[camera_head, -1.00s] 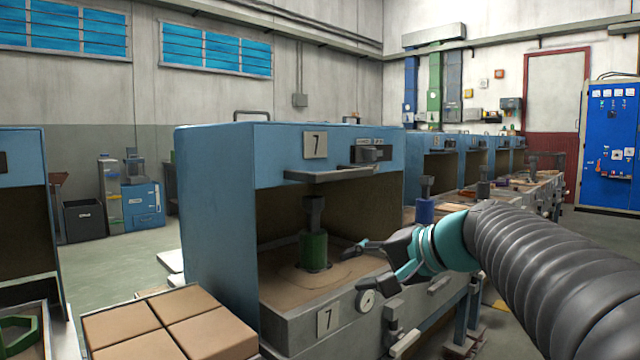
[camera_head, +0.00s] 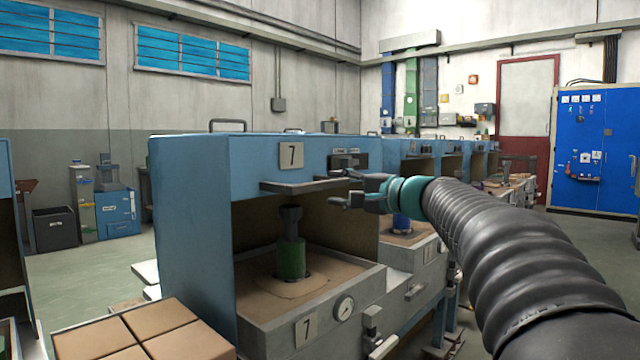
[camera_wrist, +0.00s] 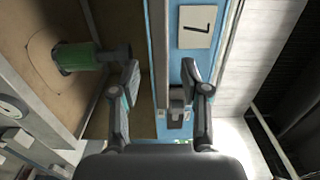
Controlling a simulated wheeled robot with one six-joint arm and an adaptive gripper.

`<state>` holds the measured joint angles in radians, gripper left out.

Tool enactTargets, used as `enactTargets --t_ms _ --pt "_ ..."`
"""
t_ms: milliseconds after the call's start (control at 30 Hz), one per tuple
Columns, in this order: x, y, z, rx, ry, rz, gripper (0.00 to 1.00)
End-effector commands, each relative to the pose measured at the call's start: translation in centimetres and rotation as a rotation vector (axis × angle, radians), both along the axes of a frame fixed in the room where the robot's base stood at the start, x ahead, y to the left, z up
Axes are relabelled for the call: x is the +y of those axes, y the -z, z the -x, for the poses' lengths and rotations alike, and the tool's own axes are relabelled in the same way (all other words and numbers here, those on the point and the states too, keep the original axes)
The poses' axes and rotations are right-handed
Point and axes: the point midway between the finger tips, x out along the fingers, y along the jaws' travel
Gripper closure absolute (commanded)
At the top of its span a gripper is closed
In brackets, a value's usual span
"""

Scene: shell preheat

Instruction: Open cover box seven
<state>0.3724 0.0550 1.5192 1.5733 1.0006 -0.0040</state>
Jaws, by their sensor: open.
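Cover box seven (camera_head: 190,215) is a blue hood with a "7" plate (camera_head: 291,156) on its front panel; the plate also shows in the wrist view (camera_wrist: 198,27). The space below the panel is open. A grey handle bar (camera_head: 290,187) runs along the panel's lower edge. Inside, a green cylinder with a dark top (camera_head: 291,258) stands on a sandy bed. My gripper (camera_head: 338,188) is open and empty at the bar's right end. In the wrist view my gripper (camera_wrist: 161,68) has its fingers either side of the panel's lower edge; contact cannot be told.
The grey base (camera_head: 270,338) carries a gauge (camera_head: 344,309) and a second "7" plate. Brown blocks (camera_head: 130,335) lie at the front left. More blue boxes (camera_head: 405,165) line up behind to the right. A blue cabinet (camera_head: 592,150) stands at the far right.

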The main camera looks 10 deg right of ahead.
Motion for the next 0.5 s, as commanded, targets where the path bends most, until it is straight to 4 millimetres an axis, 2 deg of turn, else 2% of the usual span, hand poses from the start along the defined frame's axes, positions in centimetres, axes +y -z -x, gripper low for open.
enactTargets --t_ms 200,500 --pt "2.1 -0.1 -2.9 0.0 -0.002 0.0 0.54" --pt "3.2 0.0 -4.4 0.0 0.0 0.0 0.54"
